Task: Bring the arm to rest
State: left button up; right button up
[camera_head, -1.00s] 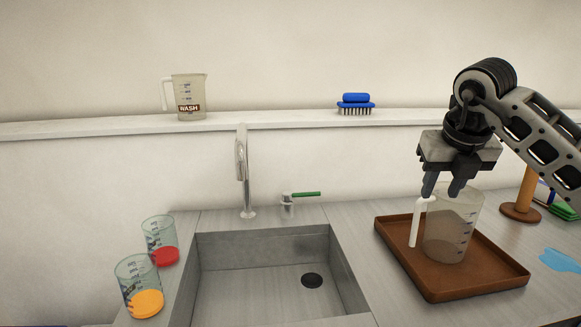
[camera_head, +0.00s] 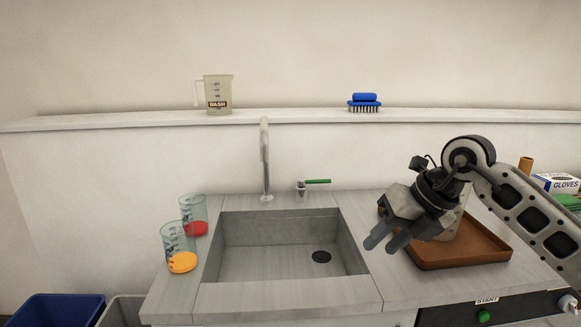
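My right gripper (camera_head: 383,245) hangs over the counter between the sink and the brown tray. Its two dark fingers point down and to the left with a gap between them and nothing held. A clear measuring jug (camera_head: 456,226) stands on the tray (camera_head: 470,259), mostly hidden behind my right gripper and wrist. My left gripper is out of view.
The sink (camera_head: 235,262) with its tap (camera_head: 265,165) is left of my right gripper. Two beakers with red (camera_head: 196,228) and orange (camera_head: 182,262) contents stand left of it. A WASH jug (camera_head: 217,95) and a blue brush (camera_head: 364,103) sit on the shelf (camera_head: 300,117).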

jog(key=s+a+f+m+y, duration=0.1)
jog(key=s+a+m+y, duration=0.1)
jog(key=s+a+y, duration=0.45)
jog(key=s+a+f+m+y, duration=0.1)
jog(key=s+a+m+y, duration=0.15)
jog(key=a+y, duration=0.65)
jog(key=s+d+f+m+t+h, duration=0.1)
jog(key=d+f+m+t+h, duration=0.45)
jog(key=m, duration=0.65)
jog(key=d+f+m+t+h, duration=0.3)
jog(key=f+m+t+h, duration=0.4)
jog(key=m+t, duration=0.3)
jog(key=s+d+f+m+g+h, duration=0.2)
jog(key=s+f+m+g, duration=0.2)
jog(key=s+f, duration=0.3)
jog(key=s+d+f+m+g+h, duration=0.2)
jog(key=s+d+f+m+g, duration=0.1)
jog(key=f, duration=0.5)
jog(key=s+m+g, duration=0.1)
jog(key=s+m, duration=0.1)
jog(key=s, duration=0.1)
jog(key=shift+s+f+h, duration=0.3)
jog(key=shift+s+h, duration=0.1)
jog(key=shift+a, duration=0.1)
jog(key=shift+c, duration=0.3)
